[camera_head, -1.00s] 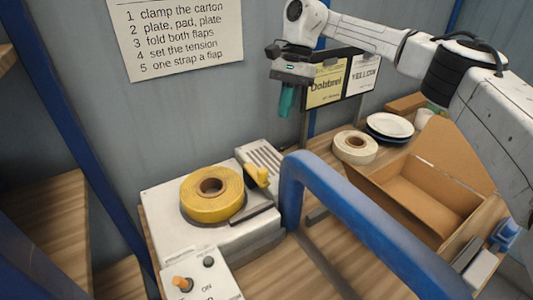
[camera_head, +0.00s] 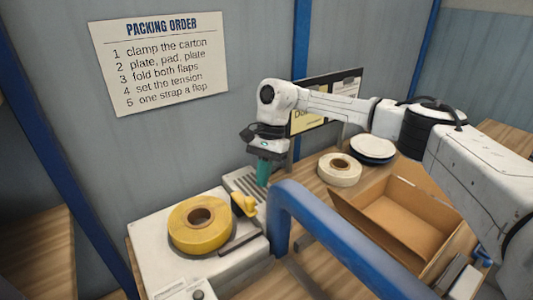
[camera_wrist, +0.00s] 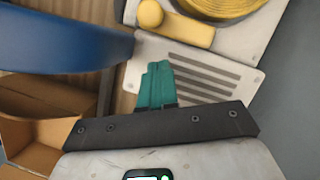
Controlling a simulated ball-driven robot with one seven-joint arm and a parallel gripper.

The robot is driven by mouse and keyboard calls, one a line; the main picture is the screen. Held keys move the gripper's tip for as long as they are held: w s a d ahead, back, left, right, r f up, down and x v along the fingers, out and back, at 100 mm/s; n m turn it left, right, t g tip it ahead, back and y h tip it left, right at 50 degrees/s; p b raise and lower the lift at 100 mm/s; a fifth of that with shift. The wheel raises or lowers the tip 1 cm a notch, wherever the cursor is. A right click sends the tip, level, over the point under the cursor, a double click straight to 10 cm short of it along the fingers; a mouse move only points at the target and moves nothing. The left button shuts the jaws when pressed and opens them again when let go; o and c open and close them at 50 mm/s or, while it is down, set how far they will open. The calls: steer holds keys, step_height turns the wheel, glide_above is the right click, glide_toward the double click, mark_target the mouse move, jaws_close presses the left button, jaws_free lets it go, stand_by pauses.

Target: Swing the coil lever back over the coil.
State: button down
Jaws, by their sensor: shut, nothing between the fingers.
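The yellow coil (camera_head: 200,222) lies flat on the pale machine top, and its edge shows in the wrist view (camera_wrist: 222,6). The coil lever has a yellow knobbed handle (camera_head: 245,204) at the coil's right, beside the coil and not over it; the handle also shows in the wrist view (camera_wrist: 178,24). A dark bar (camera_head: 239,243) lies at the coil's lower right. My gripper (camera_head: 263,184), with green fingers, is shut and empty. It hangs to the right of the handle in the head view, apart from it. In the wrist view the fingers (camera_wrist: 155,70) show over the slotted plate's edge.
A thick blue rail (camera_head: 345,238) stands close to the right of the machine and my gripper. The slotted plate (camera_head: 241,181) lies behind the handle. A white roll (camera_head: 339,170), dark-and-white plates (camera_head: 372,149) and an open carton (camera_head: 405,220) are further right.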

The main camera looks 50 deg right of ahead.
steer(key=shift+s+a+r+p, duration=0.15)
steer(key=shift+a+p, duration=0.1)
steer(key=shift+a, duration=0.6)
steer(key=shift+s+a+f+p, duration=0.1)
steer(key=shift+s+a+p, duration=0.1)
steer(key=shift+a, duration=0.65)
